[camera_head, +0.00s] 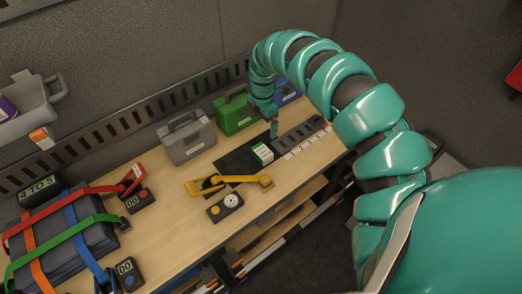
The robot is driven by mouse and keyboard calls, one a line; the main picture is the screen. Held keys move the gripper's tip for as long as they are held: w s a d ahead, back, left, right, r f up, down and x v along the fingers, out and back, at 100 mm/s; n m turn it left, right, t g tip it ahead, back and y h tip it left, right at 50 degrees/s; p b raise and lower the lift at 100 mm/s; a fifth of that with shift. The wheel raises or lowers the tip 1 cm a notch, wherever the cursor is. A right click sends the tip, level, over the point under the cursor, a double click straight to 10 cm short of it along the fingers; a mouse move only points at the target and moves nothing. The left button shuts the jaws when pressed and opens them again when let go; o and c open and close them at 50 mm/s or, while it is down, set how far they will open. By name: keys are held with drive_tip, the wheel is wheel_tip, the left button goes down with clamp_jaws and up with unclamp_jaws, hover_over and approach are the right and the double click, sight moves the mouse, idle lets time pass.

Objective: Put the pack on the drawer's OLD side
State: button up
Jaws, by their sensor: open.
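A small green-and-white box (262,154), which looks like the pack, sits on a dark mat (232,163) on the wooden bench. My gripper (273,133) points down just behind and to the right of this box, apart from it as far as I can tell. It is open and looks empty, though its fingers are very small here. I cannot make out an open drawer or an OLD label; the space below the bench's front edge is partly hidden by my arm.
Grey (187,138), green (235,112) and blue (286,93) cases stand along the back. A slotted dark strip (298,134) lies right of the box. A yellow lever (228,181) and a gauge (226,206) are in front. A strapped dark case (62,245) fills the left.

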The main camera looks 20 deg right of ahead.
drive_tip(key=b, duration=0.6)
hover_over(261, 151)
wheel_tip(261, 151, down, 8)
drive_tip(key=shift+w+d+r, duration=0.1)
drive_tip(key=shift+d+r, duration=0.05)
drive_tip(key=shift+f+p, duration=0.25)
drive_tip(key=shift+p, duration=0.05)
drive_tip(key=shift+f+p, duration=0.5)
drive_tip(key=shift+f, duration=1.35)
drive_tip(key=shift+s+a+f+p, duration=0.15)
drive_tip(key=shift+f+p, duration=0.4)
drive_tip(key=shift+f, duration=0.3)
drive_tip(key=shift+s+a+f+p, duration=0.1)
drive_tip(key=shift+f+p, duration=0.45)
drive_tip(key=shift+f, duration=0.25)
drive_tip(key=shift+w+f, duration=0.1)
drive_tip(key=shift+f, duration=0.15)
drive_tip(key=shift+d+f+p, duration=0.1)
drive_tip(key=shift+f+p, duration=0.2)
drive_tip(key=shift+f, duration=0.4)
drive_tip(key=c, duration=1.1)
drive_tip(key=shift+c, duration=0.2)
